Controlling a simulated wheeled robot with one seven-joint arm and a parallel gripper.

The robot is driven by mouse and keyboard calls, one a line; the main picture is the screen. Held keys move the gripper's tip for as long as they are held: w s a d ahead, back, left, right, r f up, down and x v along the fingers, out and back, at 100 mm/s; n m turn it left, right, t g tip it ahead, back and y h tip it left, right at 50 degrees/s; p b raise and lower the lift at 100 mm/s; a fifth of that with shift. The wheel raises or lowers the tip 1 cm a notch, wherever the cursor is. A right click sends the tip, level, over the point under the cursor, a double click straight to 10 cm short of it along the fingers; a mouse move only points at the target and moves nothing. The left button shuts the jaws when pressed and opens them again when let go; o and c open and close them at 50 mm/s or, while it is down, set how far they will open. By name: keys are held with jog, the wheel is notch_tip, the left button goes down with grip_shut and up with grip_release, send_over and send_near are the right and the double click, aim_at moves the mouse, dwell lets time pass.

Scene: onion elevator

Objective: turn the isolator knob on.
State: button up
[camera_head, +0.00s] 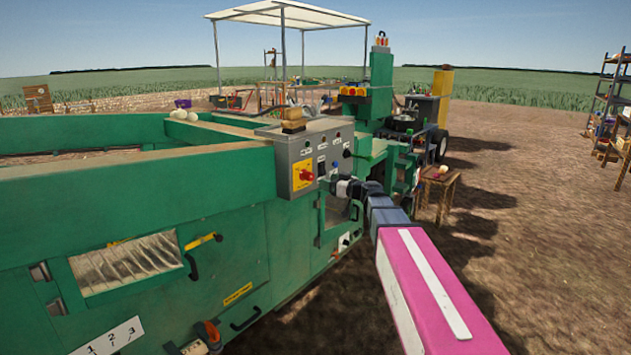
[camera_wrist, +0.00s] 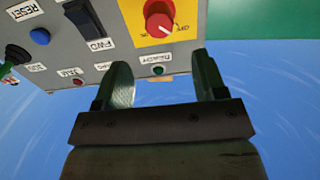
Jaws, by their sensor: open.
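The isolator knob (camera_head: 305,174) is a red knob on a yellow plate on the front of the grey control box (camera_head: 292,155). In the wrist view the red knob (camera_wrist: 159,25) shows near the top, beyond the fingertips, with on/off lettering on its yellow plate. I cannot tell its exact setting. My gripper (camera_wrist: 163,75) is open and empty, its two fingers apart in front of the box face. The knob stands clear of the fingers. In the head view my arm reaches to the box's right side, and my gripper is small there.
Beside the knob are a black rocker switch (camera_wrist: 85,22), a blue reset button (camera_wrist: 39,36) and a green button (camera_wrist: 158,71). The green machine body (camera_head: 130,190) fills the left. A brownish block (camera_head: 293,120) sits on the box. Open dirt ground lies right.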

aim_at(312, 176)
jog(key=x, duration=1)
jog(key=shift+w+a, duration=0.25)
jog(key=c, duration=0.9)
